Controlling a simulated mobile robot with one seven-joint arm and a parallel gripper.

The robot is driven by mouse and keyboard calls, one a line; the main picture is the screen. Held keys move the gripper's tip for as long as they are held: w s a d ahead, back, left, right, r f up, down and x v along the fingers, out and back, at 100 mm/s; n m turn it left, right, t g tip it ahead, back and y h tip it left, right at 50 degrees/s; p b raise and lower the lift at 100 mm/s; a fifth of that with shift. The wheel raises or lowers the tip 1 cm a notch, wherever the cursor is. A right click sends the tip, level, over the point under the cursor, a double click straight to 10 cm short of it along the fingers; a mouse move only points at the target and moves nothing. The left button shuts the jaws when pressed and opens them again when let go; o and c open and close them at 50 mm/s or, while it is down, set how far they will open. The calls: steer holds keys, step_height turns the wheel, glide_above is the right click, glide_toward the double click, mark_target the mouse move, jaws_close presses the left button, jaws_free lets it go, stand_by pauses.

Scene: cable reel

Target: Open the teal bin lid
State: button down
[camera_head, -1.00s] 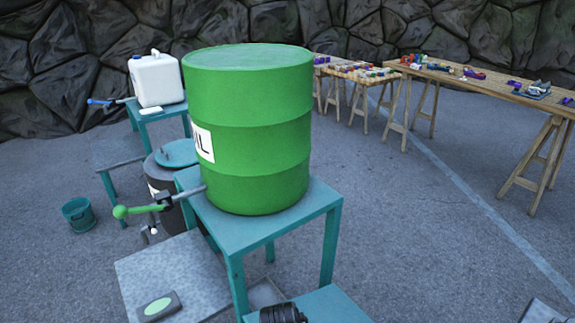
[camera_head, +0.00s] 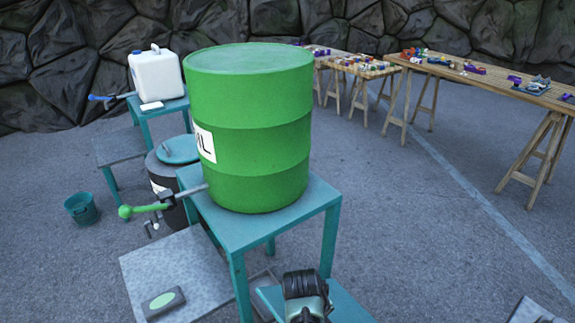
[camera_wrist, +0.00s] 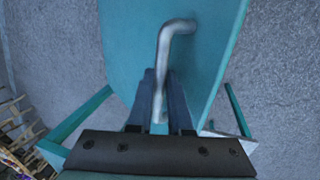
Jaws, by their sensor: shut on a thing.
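In the wrist view my gripper (camera_wrist: 161,88) is shut on a bent grey metal handle (camera_wrist: 164,48). The handle stands on a broad teal lid (camera_wrist: 225,35), which fills the upper middle of that view. In the head view a teal panel (camera_head: 345,305) shows at the bottom edge, partly covered by my dark wrist; it looks like the same lid, and the bin below it is out of view. My fingertips are hidden in the head view. The lid's tilt is hard to judge.
A green barrel (camera_head: 250,135) stands on a teal table (camera_head: 240,232) just beyond my arm. A valve lever with a green knob (camera_head: 125,211) sticks out left. A dark drum with a round teal top (camera_head: 178,150) stands behind. Open floor lies right, before wooden tables (camera_head: 500,91).

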steer(key=w+d+r+b, duration=0.6)
steer(key=w+d+r, duration=0.2)
steer(key=d, duration=0.4)
steer(key=shift+w+r+b, duration=0.3)
steer(key=shift+r+b, duration=0.1)
steer(key=shift+r, duration=0.15)
stand_by(0.8)
